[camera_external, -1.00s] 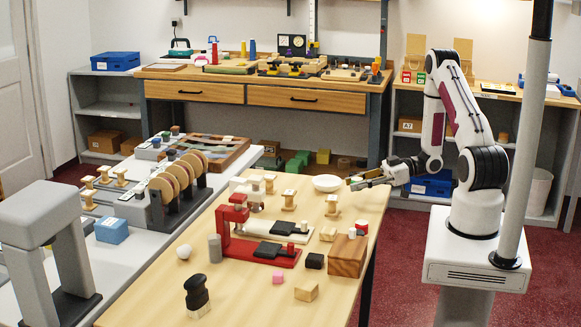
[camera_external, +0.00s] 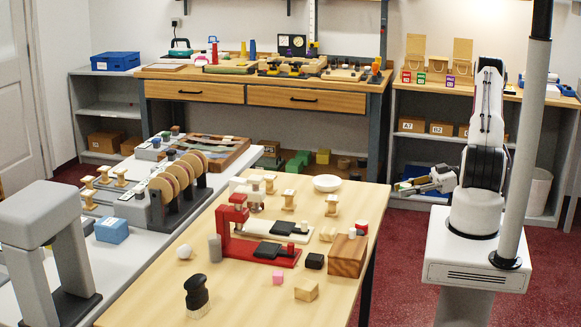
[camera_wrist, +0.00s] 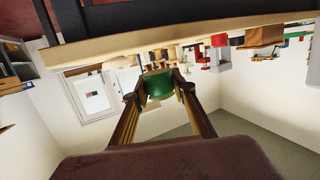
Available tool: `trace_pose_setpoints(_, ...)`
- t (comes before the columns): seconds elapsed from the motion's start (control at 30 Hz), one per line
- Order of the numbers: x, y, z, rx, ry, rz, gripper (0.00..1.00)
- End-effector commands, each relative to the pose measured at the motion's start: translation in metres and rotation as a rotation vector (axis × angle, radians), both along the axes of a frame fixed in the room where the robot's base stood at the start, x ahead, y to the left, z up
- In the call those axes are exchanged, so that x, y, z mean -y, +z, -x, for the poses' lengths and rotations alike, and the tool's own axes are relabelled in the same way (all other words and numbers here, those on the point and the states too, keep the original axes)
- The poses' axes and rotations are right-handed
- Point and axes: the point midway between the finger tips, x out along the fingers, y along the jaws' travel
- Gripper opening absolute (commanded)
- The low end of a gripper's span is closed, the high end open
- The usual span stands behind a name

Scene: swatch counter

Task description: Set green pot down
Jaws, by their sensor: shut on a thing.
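The green pot (camera_wrist: 158,84) is between the two fingers of my gripper (camera_wrist: 158,92) in the wrist view, and the fingers are shut on it. In the external view, my gripper (camera_external: 402,187) is off the right side of the wooden table (camera_external: 225,285), over the floor. The green pot is only a small green patch there. The wrist view is turned over, with the table's edge across the top.
A white dish (camera_external: 327,183) sits near the table's far right corner. A red press (camera_external: 260,245), a wooden block (camera_external: 348,257) and several small pieces stand on the table. Its near right part is mostly clear. A grey post (camera_external: 525,140) stands right of my arm.

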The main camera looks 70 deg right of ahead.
Motion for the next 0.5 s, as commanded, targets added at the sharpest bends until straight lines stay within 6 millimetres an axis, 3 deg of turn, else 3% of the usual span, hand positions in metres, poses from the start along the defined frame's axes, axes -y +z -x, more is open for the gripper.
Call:
trace_pose_setpoints(0.2,-0.019,-0.001,0.029,0.0,0.051,-0.002,0.05)
trace_pose_setpoints(0.5,-0.048,-0.001,0.043,0.001,0.168,-0.001,0.05)
